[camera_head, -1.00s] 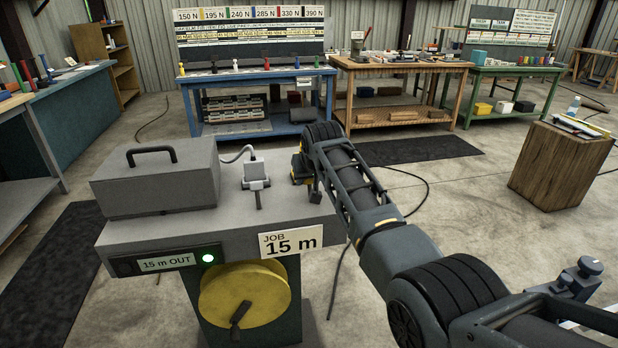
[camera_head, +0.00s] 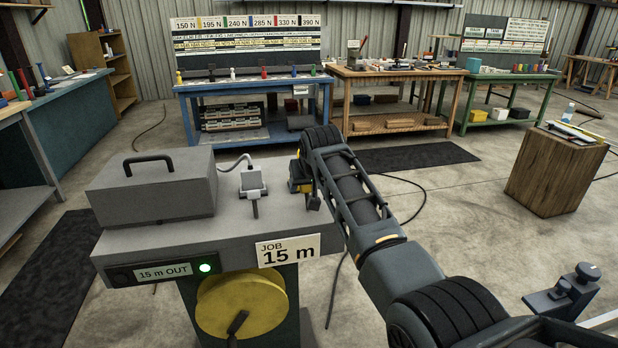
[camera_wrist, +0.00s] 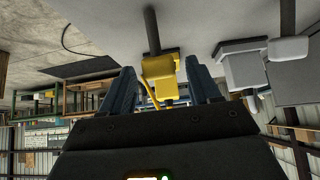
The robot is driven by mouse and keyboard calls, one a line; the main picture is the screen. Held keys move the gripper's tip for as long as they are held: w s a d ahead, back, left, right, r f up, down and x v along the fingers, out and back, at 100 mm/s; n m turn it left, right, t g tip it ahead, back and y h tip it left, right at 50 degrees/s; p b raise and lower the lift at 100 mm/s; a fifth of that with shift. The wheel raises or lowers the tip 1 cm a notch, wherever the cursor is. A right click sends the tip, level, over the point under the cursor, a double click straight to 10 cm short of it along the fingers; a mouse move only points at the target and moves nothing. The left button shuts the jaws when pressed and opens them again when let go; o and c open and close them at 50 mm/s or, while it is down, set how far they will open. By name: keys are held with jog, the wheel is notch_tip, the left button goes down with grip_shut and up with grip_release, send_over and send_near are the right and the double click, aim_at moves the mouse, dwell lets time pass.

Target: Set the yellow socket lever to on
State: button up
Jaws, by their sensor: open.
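The yellow socket (camera_wrist: 160,80) sits on the grey bench top. In the wrist view, which is upside down, its dark lever (camera_wrist: 151,30) sticks out from it past my fingertips. My gripper (camera_wrist: 160,67) is open, with one finger on each side of the yellow socket; I cannot tell whether they touch it. In the head view the yellow socket (camera_head: 303,187) is mostly hidden by the end of my arm, at the bench's right end. The lever's exact setting is hard to read.
A white socket (camera_head: 251,181) with its own dark lever stands to the left on the bench; it also shows in the wrist view (camera_wrist: 243,68). A grey case (camera_head: 153,188) lies further left. Below are a yellow reel (camera_head: 240,300), a lit green lamp (camera_head: 205,267) and a "15 m" sign (camera_head: 287,250).

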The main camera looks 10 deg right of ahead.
jog(key=shift+v, duration=2.9)
